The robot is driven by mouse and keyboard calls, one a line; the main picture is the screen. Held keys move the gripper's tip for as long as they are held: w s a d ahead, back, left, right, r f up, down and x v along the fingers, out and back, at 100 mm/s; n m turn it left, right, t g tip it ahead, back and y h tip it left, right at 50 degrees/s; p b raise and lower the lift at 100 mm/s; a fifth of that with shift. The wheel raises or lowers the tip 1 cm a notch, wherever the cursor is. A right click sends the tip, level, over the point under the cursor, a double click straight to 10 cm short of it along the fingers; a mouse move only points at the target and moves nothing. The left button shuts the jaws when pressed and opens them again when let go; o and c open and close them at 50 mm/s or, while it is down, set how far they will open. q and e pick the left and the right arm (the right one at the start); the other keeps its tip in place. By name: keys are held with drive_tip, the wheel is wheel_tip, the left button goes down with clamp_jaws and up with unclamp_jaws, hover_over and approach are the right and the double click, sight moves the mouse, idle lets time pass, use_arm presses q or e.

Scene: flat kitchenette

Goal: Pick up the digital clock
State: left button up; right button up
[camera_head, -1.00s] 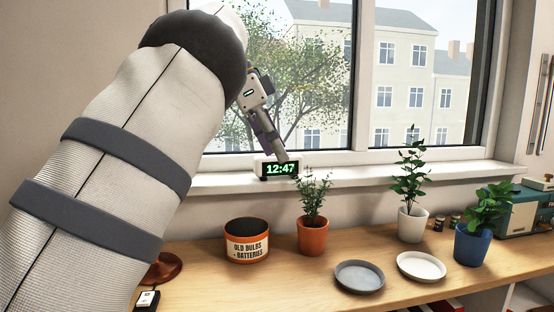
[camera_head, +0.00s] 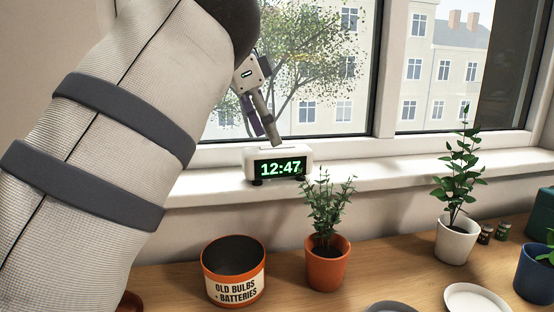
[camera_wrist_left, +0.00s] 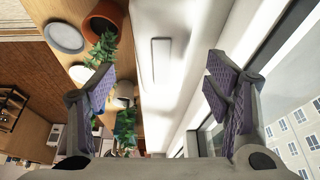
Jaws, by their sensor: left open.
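The digital clock (camera_head: 290,153) is a white, rounded block with a black face reading 12:47 in green. It stands upright on the white window sill. My left gripper (camera_head: 266,136) is directly above the clock, fingers pointing down, with the tips close to its top edge; whether they touch cannot be told. In the left wrist view, the clock's white top with a long bar (camera_wrist_left: 160,60) lies between the two purple-padded fingers of my left gripper (camera_wrist_left: 160,78). The fingers are spread wide and hold nothing. My right gripper is not in view.
The window glass (camera_head: 320,100) is close behind the sill (camera_head: 400,170). Below stand an orange-rimmed bin for old bulbs and batteries (camera_head: 235,290), a plant in a terracotta pot (camera_head: 327,265) whose leaves reach near the clock, and a plant in a white pot (camera_head: 455,243). The sill right of the clock is clear.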

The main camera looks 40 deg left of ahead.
sight(272, 148)
use_arm(q)
drive_tip(key=x, duration=0.7)
drive_tip(key=shift+s+a+f, duration=0.1)
drive_tip(key=shift+s+a, duration=0.05)
drive_tip(key=shift+a, duration=0.1)
drive_tip(key=c, duration=1.5)
